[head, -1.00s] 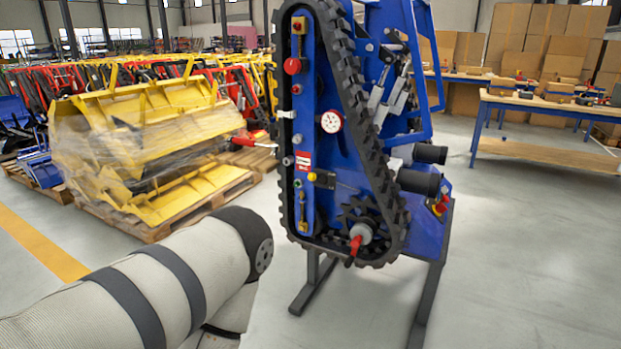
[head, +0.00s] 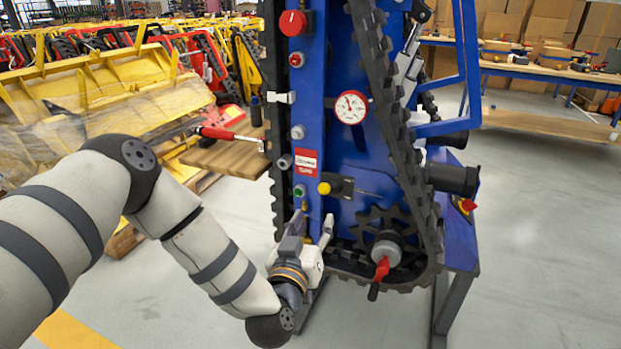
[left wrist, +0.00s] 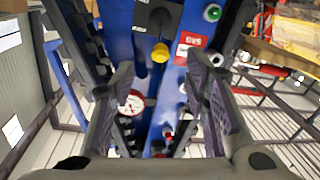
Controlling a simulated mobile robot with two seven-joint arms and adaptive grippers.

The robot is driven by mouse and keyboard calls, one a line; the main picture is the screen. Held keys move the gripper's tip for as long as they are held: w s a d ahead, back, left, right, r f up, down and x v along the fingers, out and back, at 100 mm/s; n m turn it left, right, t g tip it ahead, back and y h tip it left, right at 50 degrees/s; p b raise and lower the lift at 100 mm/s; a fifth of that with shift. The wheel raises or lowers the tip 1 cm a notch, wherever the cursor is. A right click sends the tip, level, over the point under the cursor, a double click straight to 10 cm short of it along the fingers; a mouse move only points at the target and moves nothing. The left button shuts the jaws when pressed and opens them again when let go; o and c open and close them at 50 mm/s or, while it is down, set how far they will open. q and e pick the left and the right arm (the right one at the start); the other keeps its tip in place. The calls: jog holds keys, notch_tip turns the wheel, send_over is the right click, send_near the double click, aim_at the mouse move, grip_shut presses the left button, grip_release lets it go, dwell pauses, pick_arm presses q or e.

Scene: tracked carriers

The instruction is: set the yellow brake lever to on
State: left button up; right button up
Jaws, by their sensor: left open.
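The brake lever's yellow knob (head: 324,188) sits in front of a black block (head: 342,187) on the blue side plate of the tracked carrier (head: 345,150). The lever's exact angle is hard to tell. In the left wrist view the yellow knob (left wrist: 160,52) shows near the top centre, beyond and between my spread fingers. My left gripper (head: 313,226) is open and empty, just below the knob in the head view, with its fingers pointing up. It appears apart from the knob. My right gripper is not in view.
A red-and-white label (head: 306,160) and green button (head: 299,191) are left of the lever. A gauge (head: 351,107) is above it. A red-handled crank (head: 381,268) is below right, beside the black track (head: 398,140). Open floor (head: 545,240) lies at right.

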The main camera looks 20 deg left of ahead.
aim_at(323, 193)
pick_arm(q)
jog(key=w, duration=0.4)
jog(key=w+a+b, duration=0.1)
jog(key=w, duration=0.3)
jog(key=w+b, duration=0.1)
jog(key=w, duration=0.2)
jog(key=shift+w+a+r, duration=0.15)
jog(key=shift+w+r, duration=0.4)
jog(key=shift+w, duration=0.15)
grip_shut()
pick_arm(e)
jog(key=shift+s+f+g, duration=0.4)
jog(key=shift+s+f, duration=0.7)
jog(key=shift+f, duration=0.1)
